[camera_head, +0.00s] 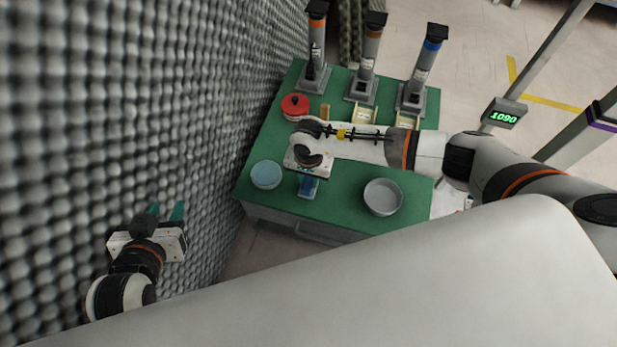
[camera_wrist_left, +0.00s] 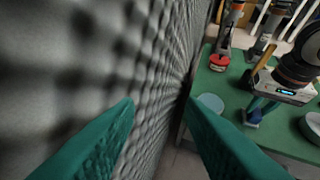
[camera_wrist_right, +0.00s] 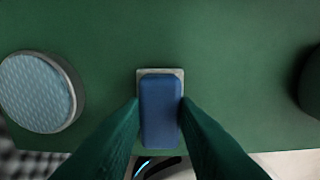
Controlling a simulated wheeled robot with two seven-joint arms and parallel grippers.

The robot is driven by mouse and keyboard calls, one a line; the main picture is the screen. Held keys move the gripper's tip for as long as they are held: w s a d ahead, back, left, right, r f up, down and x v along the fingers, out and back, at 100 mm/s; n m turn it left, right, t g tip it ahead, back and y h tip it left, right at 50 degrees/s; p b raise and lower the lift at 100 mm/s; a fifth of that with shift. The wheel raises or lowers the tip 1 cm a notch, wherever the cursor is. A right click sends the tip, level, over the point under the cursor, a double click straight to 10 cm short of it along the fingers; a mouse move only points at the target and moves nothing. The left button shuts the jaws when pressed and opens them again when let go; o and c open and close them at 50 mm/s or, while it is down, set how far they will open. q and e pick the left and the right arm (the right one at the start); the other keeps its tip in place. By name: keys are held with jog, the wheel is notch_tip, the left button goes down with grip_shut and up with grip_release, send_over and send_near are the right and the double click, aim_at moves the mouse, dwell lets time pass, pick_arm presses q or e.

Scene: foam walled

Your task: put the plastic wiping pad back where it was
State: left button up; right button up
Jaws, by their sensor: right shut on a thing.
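The wiping pad, a blue block (camera_wrist_right: 160,115), sits between the teal fingers of my right gripper (camera_wrist_right: 160,104), which is shut on it. In the head view the pad (camera_head: 308,187) shows at the front of the green table, below my right gripper. A pale square (camera_wrist_right: 160,72) shows around the pad's far end in the right wrist view. Whether the pad touches it or hangs above it, I cannot tell. My left gripper (camera_head: 165,210) is open and empty by the grey foam wall, left of the table; its spread fingers fill the left wrist view.
A round light-blue-topped container (camera_head: 266,174) stands left of the pad and a grey bowl (camera_head: 382,197) stands right. A red-lidded pot (camera_head: 295,105) and three dispenser columns (camera_head: 365,60) stand farther back on the green table (camera_head: 345,208). The foam wall (camera_head: 200,110) borders the left.

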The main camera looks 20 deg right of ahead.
jog(key=o, duration=0.9)
